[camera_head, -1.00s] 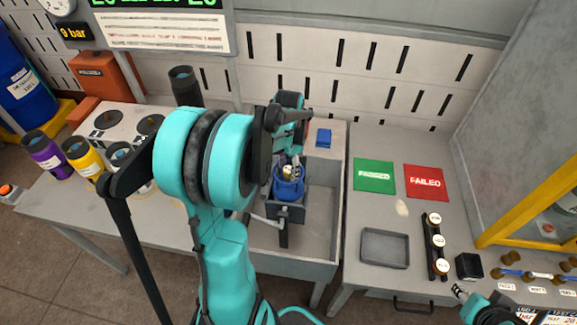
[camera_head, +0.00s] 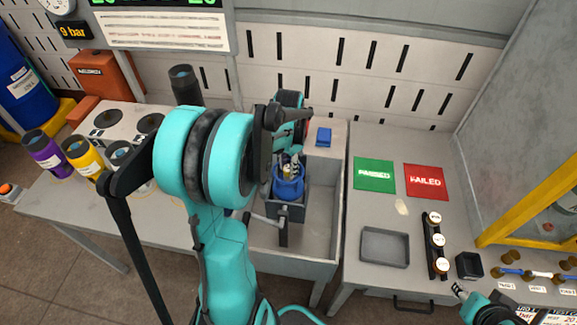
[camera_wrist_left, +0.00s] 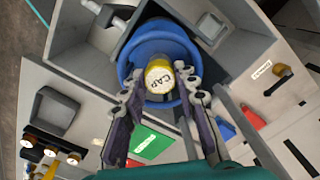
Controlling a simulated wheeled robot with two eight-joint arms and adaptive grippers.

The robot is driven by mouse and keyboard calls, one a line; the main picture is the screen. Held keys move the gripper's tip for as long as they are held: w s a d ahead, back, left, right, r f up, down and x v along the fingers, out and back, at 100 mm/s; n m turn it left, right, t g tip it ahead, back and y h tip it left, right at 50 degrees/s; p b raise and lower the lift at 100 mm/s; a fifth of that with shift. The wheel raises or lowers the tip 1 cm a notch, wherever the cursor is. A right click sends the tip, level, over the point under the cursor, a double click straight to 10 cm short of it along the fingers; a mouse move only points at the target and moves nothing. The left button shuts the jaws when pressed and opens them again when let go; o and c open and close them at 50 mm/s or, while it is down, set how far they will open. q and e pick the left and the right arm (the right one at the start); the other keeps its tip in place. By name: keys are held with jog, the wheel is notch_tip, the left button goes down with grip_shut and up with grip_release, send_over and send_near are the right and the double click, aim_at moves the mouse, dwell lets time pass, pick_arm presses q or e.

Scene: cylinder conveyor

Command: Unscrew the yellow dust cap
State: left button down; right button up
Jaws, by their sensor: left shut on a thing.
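The yellow dust cap (camera_wrist_left: 158,76) has a white top lettered "CAP". It sits at the centre of the blue cylinder's (camera_wrist_left: 167,37) top end. The cylinder also shows in the head view (camera_head: 288,189), upright in a grey holder (camera_head: 291,212) inside a grey bin. My left gripper (camera_wrist_left: 163,86) is above the cylinder, its two fingers shut on the cap's sides. In the head view the left gripper (camera_head: 289,160) partly hides the cap. My right gripper (camera_head: 459,291) is at the lower right, small and away from the cylinder; its opening is unclear.
The grey bin (camera_head: 321,225) has free floor beside the holder. Green (camera_head: 374,167) and red (camera_head: 426,174) mats lie on the right table, with a grey tray (camera_head: 385,231) and a rack of white-topped pieces (camera_head: 437,265). Purple (camera_head: 44,155) and yellow (camera_head: 84,165) cylinders stand at left.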

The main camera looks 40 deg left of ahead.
pick_arm(q)
jog(key=n, duration=0.4)
jog(key=shift+n, duration=0.8)
jog(key=shift+n, duration=1.1)
jog(key=n, duration=0.3)
jog(key=shift+n, duration=0.4)
jog(key=shift+n, duration=0.5)
jog(key=n, duration=0.4)
jog(key=shift+n, duration=0.5)
